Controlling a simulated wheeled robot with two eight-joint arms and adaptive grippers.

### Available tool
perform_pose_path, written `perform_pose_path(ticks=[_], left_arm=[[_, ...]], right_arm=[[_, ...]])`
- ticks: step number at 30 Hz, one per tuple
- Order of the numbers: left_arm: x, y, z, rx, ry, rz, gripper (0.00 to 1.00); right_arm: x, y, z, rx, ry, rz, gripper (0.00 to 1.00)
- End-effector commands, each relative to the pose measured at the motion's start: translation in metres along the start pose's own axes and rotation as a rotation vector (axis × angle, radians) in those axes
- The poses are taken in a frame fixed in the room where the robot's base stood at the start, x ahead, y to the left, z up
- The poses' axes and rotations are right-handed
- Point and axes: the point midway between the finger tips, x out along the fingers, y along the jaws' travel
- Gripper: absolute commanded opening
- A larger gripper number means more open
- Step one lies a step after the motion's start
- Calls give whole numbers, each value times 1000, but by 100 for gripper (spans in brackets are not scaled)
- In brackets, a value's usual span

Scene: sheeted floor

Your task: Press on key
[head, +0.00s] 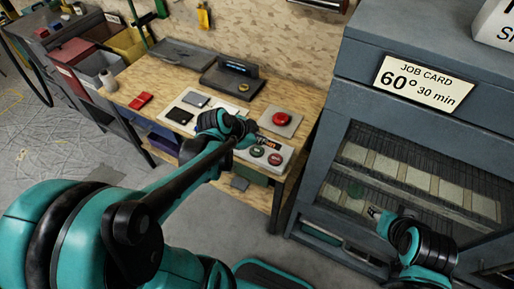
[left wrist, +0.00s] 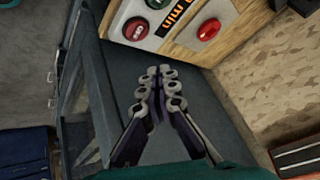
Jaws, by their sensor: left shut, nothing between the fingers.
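A pale control panel (head: 285,153) on the bench's front right corner carries a green button (head: 257,151), a red button (head: 275,159) and a small orange-lettered display. In the left wrist view the green button (left wrist: 157,3) is cut by the top edge, with the red button (left wrist: 135,28) beside it. My left gripper (head: 247,140) is over the panel's left end in the head view. Its fingers (left wrist: 157,72) are shut and empty, apart from the buttons in the wrist view. My right gripper (head: 375,212) is small at the lower right, before the oven; its jaws are unclear.
A separate large red button (head: 281,119) sits on a grey plate behind the panel. A grey oven (head: 365,60) with a job card (head: 425,82) reading 60° 30 min stands right of the wooden bench (head: 150,75). A dark device (head: 232,77) and red block (head: 141,101) lie on the bench.

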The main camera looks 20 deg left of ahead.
Motion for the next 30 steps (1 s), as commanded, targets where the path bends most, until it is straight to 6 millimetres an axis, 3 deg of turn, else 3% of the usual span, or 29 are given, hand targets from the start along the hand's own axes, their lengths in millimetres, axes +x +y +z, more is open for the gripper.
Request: perform_pose_path(ticks=[3,10,30], left_arm=[[14,-24,5,138,49,4,0],[34,-49,17,347,126,-10,0],[44,-53,23,417,150,-19,0]], right_arm=[[-7,0,-5,0,0,0,40],[-12,0,-9,0,0,0,40],[-10,0,-7,0,0,0,40]])
